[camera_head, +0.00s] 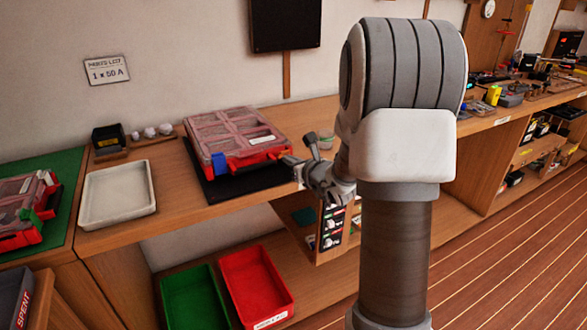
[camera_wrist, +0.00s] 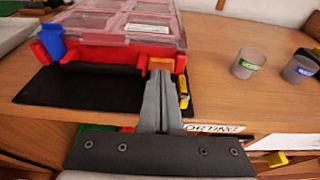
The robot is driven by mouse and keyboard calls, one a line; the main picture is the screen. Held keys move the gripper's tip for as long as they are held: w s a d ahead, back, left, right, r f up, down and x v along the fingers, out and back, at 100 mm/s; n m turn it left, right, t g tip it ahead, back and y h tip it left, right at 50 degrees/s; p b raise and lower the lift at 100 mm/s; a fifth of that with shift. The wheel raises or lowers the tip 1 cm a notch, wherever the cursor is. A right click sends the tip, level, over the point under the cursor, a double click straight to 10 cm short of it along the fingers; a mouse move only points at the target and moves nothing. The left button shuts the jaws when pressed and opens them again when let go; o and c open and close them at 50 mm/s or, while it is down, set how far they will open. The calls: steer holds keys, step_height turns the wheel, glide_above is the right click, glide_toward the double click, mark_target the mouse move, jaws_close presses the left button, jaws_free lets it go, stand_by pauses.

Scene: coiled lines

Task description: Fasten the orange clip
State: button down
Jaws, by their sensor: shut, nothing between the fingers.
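A red case with a clear compartment lid (camera_head: 232,132) lies closed on the black mat (camera_head: 215,188); it also fills the top of the wrist view (camera_wrist: 120,20). The orange clip (camera_wrist: 160,63) is on the case's front edge, right of the handle; my fingers cover its lower part, so I cannot tell whether it is fastened. A blue clip (camera_wrist: 53,40) stands at the front left corner. My gripper (camera_wrist: 161,78) is shut and empty, its fingertips right at the orange clip, contact unclear. In the head view my gripper (camera_head: 292,162) is at the case's front right corner.
Two small grey cups (camera_wrist: 247,63) stand right of the case. A white tray (camera_head: 117,192) is to its left, with another red case (camera_head: 22,215) on a green mat beyond. Green (camera_head: 192,298) and red (camera_head: 256,283) bins sit below the bench.

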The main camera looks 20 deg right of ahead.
steer(key=shift+r, duration=0.1)
stand_by(0.3)
steer(key=shift+r+p, duration=0.2)
steer(key=shift+p, duration=0.45)
steer(key=shift+w+g, duration=0.1)
steer(key=shift+g, duration=0.2)
